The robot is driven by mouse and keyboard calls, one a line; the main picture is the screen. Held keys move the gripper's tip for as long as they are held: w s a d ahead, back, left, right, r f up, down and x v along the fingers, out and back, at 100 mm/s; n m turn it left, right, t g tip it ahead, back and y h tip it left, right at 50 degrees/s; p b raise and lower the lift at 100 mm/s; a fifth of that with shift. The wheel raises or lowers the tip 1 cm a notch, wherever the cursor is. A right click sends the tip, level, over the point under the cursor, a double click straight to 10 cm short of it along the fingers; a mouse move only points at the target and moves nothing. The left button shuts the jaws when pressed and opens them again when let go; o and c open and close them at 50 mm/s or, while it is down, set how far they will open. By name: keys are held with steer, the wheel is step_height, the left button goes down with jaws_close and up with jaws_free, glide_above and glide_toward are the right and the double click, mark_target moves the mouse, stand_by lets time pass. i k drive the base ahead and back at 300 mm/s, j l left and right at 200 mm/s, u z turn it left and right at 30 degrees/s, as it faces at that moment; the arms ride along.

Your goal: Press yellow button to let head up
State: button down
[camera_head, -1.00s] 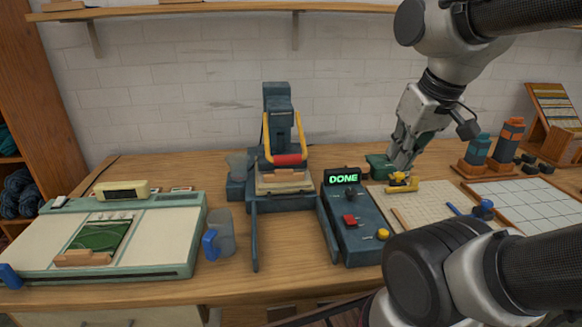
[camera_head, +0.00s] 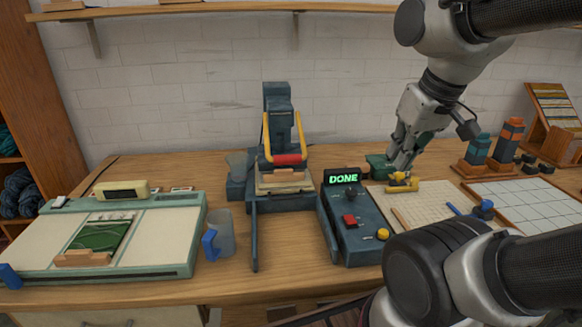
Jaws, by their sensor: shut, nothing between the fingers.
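The yellow button (camera_head: 382,234) is on the lower right of a dark blue control box (camera_head: 364,226). A red button (camera_head: 349,221) and a black knob sit higher on the box. Its display (camera_head: 342,177) reads "DONE" in green. The press head (camera_head: 281,136) with yellow side arms and a red handle (camera_head: 287,160) stands left of the box, over a light block on its base. My gripper (camera_head: 400,178) points down behind and right of the control box, apart from the yellow button. It is shut, near a small yellow tool on the grid mat.
A gridded cutting mat (camera_head: 430,205) lies right of the control box, with a blue-handled tool (camera_head: 483,210) on it. A green-framed board (camera_head: 160,245) fills the left. A cup with a blue handle (camera_head: 220,235) stands left of the press. My arm covers the lower right.

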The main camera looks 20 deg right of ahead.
mark_target(383, 234)
steer(key=k+j, duration=0.2)
steer(key=j, duration=0.15)
steer(key=k+j, duration=0.45)
steer(key=j, duration=0.25)
steer(key=u, duration=0.05)
